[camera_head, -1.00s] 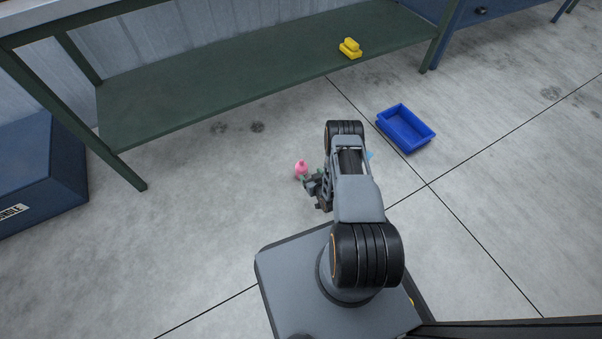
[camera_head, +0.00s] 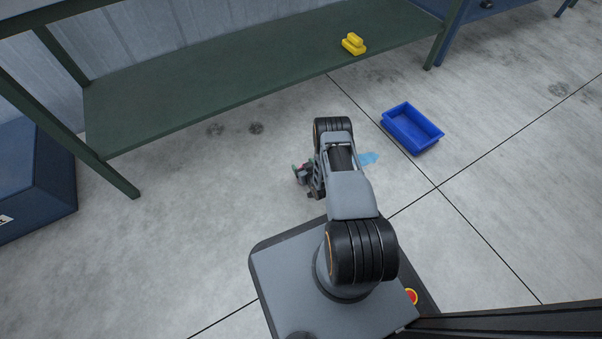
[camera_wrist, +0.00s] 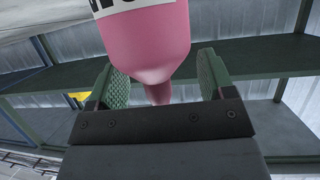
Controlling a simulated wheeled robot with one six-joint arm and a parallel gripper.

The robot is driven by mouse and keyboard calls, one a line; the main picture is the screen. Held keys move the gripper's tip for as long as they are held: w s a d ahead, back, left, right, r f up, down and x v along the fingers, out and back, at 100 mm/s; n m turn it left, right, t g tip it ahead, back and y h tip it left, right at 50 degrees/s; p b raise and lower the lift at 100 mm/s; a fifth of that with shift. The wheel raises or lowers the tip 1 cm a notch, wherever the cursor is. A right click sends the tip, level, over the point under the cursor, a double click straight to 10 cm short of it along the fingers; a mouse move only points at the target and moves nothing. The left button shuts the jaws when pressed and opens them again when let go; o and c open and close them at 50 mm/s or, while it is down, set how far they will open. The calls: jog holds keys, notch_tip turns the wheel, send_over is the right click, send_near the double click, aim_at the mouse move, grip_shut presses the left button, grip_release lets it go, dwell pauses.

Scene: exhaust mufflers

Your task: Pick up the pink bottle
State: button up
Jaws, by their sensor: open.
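The pink bottle (camera_wrist: 145,45) fills the upper middle of the wrist view. Its narrow neck points toward my gripper, and part of a white label shows at the top edge. My gripper (camera_wrist: 165,80) is open, with one green-padded finger on each side of the bottle's neck and shoulder. In the head view my gripper (camera_head: 301,174) is low over the floor, left of my arm, and the bottle is almost wholly hidden there.
A blue bin (camera_head: 412,140) lies on the floor to the right. A light blue patch (camera_head: 369,158) is on the floor beside my arm. A green shelf (camera_head: 220,95) runs behind, bearing a yellow object (camera_head: 353,44). A dark blue box (camera_head: 35,185) stands at left. Floor between is clear.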

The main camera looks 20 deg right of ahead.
jog(key=shift+w+d+f, duration=0.2)
jog(key=shift+w+f, duration=0.1)
jog(key=shift+w, duration=0.25)
jog(key=shift+a, duration=0.15)
jog(key=c, duration=0.5)
jog(key=shift+s, duration=0.15)
grip_shut()
jog(key=shift+f, duration=0.1)
